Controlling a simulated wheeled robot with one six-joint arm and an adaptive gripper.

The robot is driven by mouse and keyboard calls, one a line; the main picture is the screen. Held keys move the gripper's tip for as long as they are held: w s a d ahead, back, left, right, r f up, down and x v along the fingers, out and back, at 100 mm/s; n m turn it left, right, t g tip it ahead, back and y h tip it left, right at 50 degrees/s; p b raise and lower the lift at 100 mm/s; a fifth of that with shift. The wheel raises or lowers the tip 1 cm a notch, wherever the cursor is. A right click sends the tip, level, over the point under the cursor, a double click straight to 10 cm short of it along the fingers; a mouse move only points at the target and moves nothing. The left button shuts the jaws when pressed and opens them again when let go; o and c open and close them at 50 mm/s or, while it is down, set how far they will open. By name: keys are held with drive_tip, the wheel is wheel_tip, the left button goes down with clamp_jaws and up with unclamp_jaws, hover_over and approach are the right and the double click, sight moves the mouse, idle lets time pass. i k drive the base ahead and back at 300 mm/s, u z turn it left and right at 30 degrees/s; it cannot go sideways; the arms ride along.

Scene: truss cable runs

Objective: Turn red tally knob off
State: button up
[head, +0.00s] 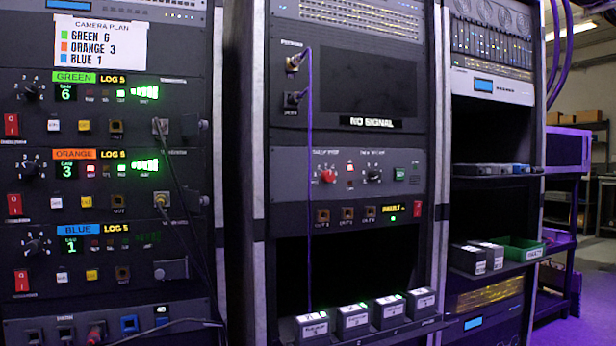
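A red round knob (327,176) sits on the grey panel (300,196) of the middle rack, below the dark screen. The small print above it is too blurred to read surely, and its pointer direction cannot be told. A small red lamp (350,168) is lit just to its right. A black knob (373,175) is further right on the same panel, followed by a green button (399,174). My gripper is not in view, and nothing covers the red knob.
The left rack holds the green, orange and blue camera panels with red rocker switches (12,124). A thin purple cable (309,200) hangs down left of the red knob. Several labelled boxes (353,318) stand on the shelf below. A green bin (520,248) is at the right.

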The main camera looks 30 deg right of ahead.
sight(326, 176)
drive_tip(key=z, duration=0.75)
drive_tip(key=k, duration=0.4)
drive_tip(key=z, duration=1.1)
